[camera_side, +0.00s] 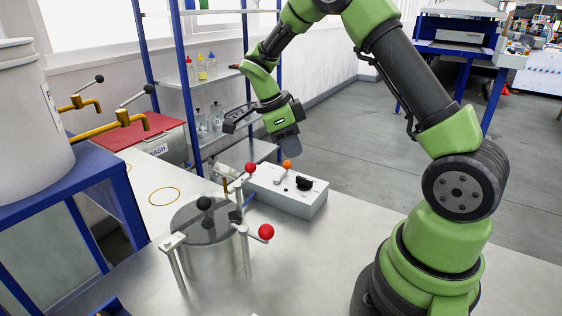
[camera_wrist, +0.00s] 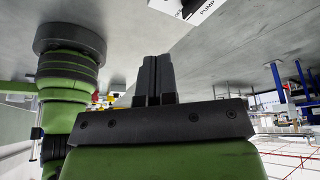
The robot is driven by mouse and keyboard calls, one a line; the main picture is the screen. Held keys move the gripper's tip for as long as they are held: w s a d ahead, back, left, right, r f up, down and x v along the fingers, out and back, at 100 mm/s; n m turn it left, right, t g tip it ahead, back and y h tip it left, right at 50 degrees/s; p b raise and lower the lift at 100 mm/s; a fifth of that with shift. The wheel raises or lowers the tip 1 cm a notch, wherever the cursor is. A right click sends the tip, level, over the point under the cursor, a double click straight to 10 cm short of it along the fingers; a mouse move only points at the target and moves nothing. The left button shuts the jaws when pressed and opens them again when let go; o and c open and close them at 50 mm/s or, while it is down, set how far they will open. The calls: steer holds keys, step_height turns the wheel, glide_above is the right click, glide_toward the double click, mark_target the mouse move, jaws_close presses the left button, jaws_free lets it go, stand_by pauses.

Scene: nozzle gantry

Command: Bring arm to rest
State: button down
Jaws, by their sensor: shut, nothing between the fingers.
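My arm, green and black, rises from its base at the right of the side view and bends over at the top. My gripper (camera_side: 231,123) hangs in the air above the bench, behind and above the white control box. In the wrist view my gripper (camera_wrist: 156,62) shows its two dark fingers side by side, shut and empty. It touches nothing that I can see.
The white control box (camera_side: 290,198) has an orange-knobbed lever and black knob. A lidded metal pot (camera_side: 210,257) with red-knobbed handles stands nearer. Left are a white tank (camera_side: 30,110), brass taps (camera_side: 105,128) and a WASH basin (camera_side: 160,150). A bottle shelf (camera_side: 210,78) stands behind.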

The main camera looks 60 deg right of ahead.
steer(key=s+a+r+n+t+y, duration=0.4)
steer(key=s+a+r+n+t, duration=0.6)
steer(key=n, duration=1.4)
steer(key=s+a+r, duration=0.4)
steer(key=shift+s+r+t+y, duration=0.25)
steer(key=shift+r+t+y, duration=0.05)
steer(key=shift+r+t, duration=0.1)
